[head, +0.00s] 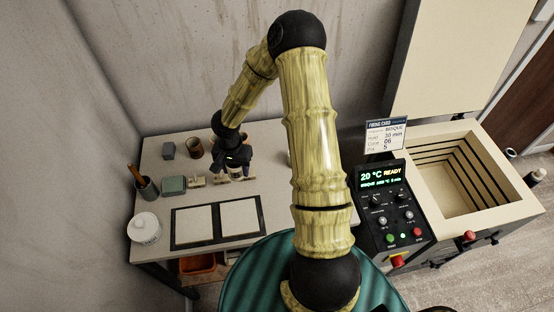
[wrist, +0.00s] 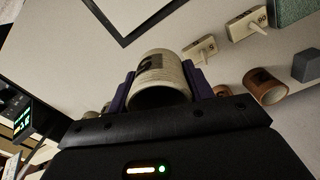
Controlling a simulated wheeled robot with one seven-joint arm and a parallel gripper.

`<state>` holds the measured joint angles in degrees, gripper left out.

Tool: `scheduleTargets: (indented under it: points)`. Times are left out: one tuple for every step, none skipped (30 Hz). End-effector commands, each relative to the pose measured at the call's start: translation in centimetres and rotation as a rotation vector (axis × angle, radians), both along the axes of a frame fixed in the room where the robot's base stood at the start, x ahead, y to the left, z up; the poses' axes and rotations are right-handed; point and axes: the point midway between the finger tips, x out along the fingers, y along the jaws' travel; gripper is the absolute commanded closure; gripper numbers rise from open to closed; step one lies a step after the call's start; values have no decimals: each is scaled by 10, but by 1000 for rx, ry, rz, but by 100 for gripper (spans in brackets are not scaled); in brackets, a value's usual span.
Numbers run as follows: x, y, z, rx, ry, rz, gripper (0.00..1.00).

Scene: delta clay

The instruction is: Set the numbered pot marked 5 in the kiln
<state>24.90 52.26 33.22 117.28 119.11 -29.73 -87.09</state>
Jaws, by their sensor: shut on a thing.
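My gripper (head: 236,172) is over the back part of the worktable in the head view. In the wrist view its purple fingers are shut on a pale cylindrical pot (wrist: 155,66). A dark mark on the pot's side looks like a 5, seen at a slant. The pot's open mouth faces the wrist camera. In the head view the gripper mostly hides the pot, and I cannot tell whether it touches the table. The kiln (head: 484,219) stands at the right with its lid raised. Its chamber looks empty. My gripper is well to the left of it.
Framed slabs (head: 218,222) lie in front. The kiln's control panel (head: 393,207) and firing card (head: 386,136) stand between table and chamber.

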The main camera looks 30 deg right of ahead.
Motion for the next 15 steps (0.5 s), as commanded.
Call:
scheduleTargets:
  points:
    - [0, 0, 0, 1, 0, 32, 77]
    - [0, 0, -1, 1, 2, 60, 77]
    - [0, 0, -1, 1, 3, 106, 77]
    - [0, 0, -1, 2, 4, 147, 77]
    - [1, 0, -2, 3, 3, 193, 77]
    - [1, 0, -2, 4, 5, 257, 77]
    - [1, 0, -3, 3, 5, 308, 77]
    - [1, 0, -3, 3, 4, 360, 77]
    - [2, 0, -3, 4, 4, 426, 77]
    - [2, 0, -3, 4, 4, 472, 77]
    - [3, 0, -3, 4, 3, 515, 77]
    - [3, 0, -3, 3, 2, 566, 77]
    - [4, 0, -3, 3, 1, 599, 77]
    - [4, 0, -3, 1, 0, 625, 77]
    - [5, -1, -3, 1, -1, 651, 77]
